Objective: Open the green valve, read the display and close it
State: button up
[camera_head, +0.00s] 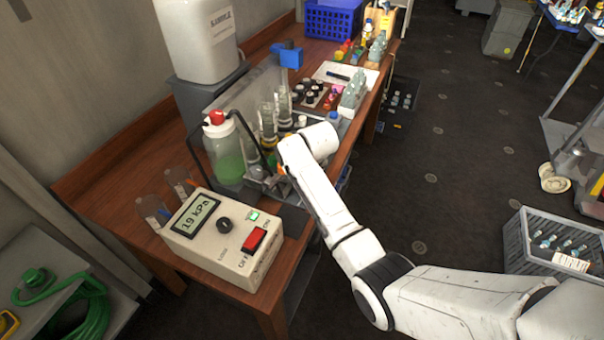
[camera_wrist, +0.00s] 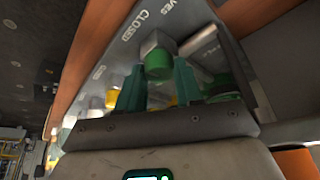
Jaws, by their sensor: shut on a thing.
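My gripper (camera_wrist: 160,78) shows in the wrist view with its two dark teal fingers on either side of the green valve knob (camera_wrist: 158,62), shut on it. The knob sits on a grey panel (camera_wrist: 115,60) marked "CLOSED". The fingers partly hide what lies behind it. In the head view my wrist covers the valve and fingertips beside the glassware. The display (camera_head: 195,214) is on a beige box (camera_head: 222,240) at the table's near end. It appears to read 19 kPa; I cannot tell whether there is a decimal point.
A bottle of green liquid (camera_head: 225,155) with a red cap stands just left of my wrist. Glass cylinders (camera_head: 267,120) stand behind it. The beige box has a red switch (camera_head: 254,240) and a lit green lamp (camera_head: 253,215). A grey crate (camera_head: 530,255) is on the floor at right.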

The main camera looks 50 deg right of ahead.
jog(key=o, duration=1)
jog(key=shift+r, duration=0.1)
jog(key=b+v, duration=0.1)
jog(key=v, duration=0.9)
jog(key=shift+s+r, duration=0.1)
jog(key=shift+r, duration=0.2)
jog(key=shift+f, duration=0.1)
